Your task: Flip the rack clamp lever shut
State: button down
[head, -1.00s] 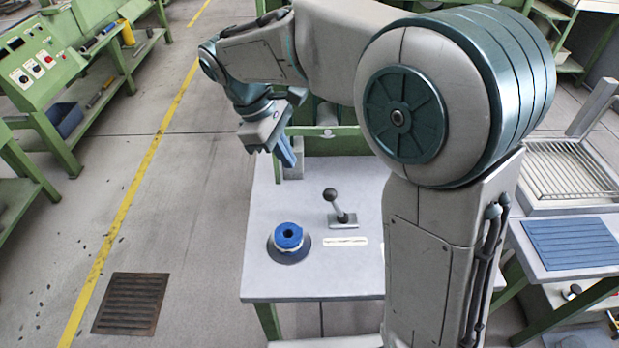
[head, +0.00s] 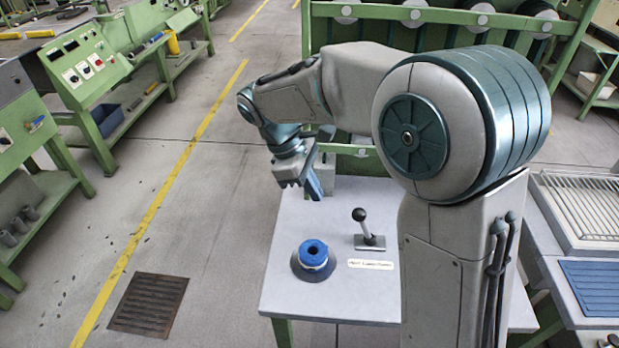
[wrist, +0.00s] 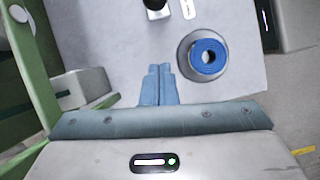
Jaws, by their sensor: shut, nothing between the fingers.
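The clamp lever (head: 363,227) is a dark rod with a black ball knob on a grey base plate, standing on the light grey table (head: 285,285). It leans to the upper left in the head view. In the wrist view its dark knob (wrist: 157,8) shows at the top edge, partly cut off. My gripper (head: 314,190) hangs over the back left of the table, above and behind the lever and apart from it. Its blue fingers (wrist: 158,84) are together and hold nothing.
A blue ring on a grey round base (head: 313,258) stands left of the lever. A white label strip (head: 371,264) lies in front of the lever. A green rack (head: 360,150) rises behind the table. A tray with a wire grid (head: 590,205) stands at the right.

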aim_at(364, 227)
jog(key=s+d+f, duration=0.1)
jog(key=d+f, duration=0.2)
jog(key=d, duration=0.2)
jog(key=shift+d+f, duration=0.2)
jog(key=shift+d, duration=0.15)
jog(key=shift+s+d+r, duration=0.1)
jog(key=shift+s+r, duration=0.05)
